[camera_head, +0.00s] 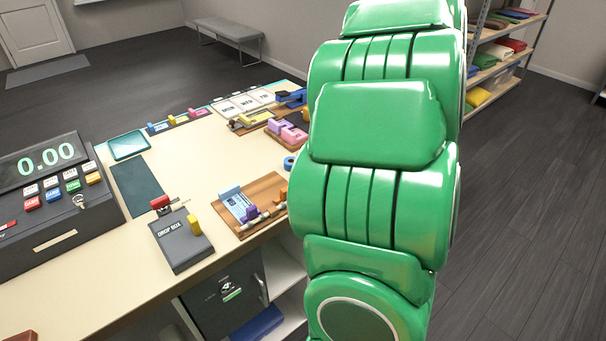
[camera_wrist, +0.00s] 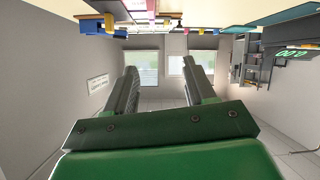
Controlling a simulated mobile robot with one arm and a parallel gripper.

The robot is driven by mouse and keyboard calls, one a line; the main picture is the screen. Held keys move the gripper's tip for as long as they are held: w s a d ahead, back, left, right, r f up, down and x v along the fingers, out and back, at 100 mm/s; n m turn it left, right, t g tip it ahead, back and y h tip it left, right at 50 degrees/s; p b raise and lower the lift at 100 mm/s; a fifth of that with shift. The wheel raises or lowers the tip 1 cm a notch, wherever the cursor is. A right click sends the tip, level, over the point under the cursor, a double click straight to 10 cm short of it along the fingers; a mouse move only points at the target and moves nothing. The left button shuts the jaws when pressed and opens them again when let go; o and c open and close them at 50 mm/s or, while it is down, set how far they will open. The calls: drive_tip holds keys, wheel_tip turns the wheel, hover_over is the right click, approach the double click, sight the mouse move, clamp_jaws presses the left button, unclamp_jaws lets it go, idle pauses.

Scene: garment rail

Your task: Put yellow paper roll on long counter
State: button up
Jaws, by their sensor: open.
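The long counter (camera_head: 205,160) has a cream top and runs across the left half of the head view. A small upright yellow piece (camera_head: 194,225) stands on the dark drop box at the counter's near edge; I cannot tell whether it is the yellow paper roll. Another yellow piece (camera_head: 257,118) lies on a wooden board farther back. My gripper (camera_wrist: 158,67) is open and empty in the wrist view, its two dark fingers apart. In the head view my green arm hides it. The counter's edge and small coloured things show along the top of the wrist view.
A cash register (camera_head: 55,205) stands at the left of the counter. A wooden tray (camera_head: 262,190) with purple and blue pieces lies near the front edge. Below are a grey cabinet (camera_head: 225,300) and open shelves. Dark floor (camera_head: 520,220) is clear at right, before a garment shelf (camera_head: 505,50).

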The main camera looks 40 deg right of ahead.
drive_tip(key=w+d+r+m+g+h, duration=0.3)
drive_tip(key=w+d+r+m+h, duration=0.15)
drive_tip(key=d+r+h, duration=0.35)
drive_tip(key=s+a+f+g+y, duration=0.2)
drive_tip(key=a+f+g+y, duration=0.4)
drive_tip(key=a+f, duration=0.65)
drive_tip(key=shift+m+y, duration=0.25)
drive_tip(key=shift+y, duration=0.15)
drive_tip(key=shift+s+a+f+x, duration=0.1)
drive_tip(key=shift+a+x, duration=0.15)
drive_tip(key=shift+x, duration=1.45)
drive_tip(key=shift+s+a+f+x, duration=0.15)
drive_tip(key=shift+a+x, duration=0.15)
drive_tip(key=shift+x, duration=1.45)
drive_tip(key=shift+s+a+r+x, duration=0.1)
drive_tip(key=shift+a+x, duration=0.15)
drive_tip(key=shift+x, duration=1.45)
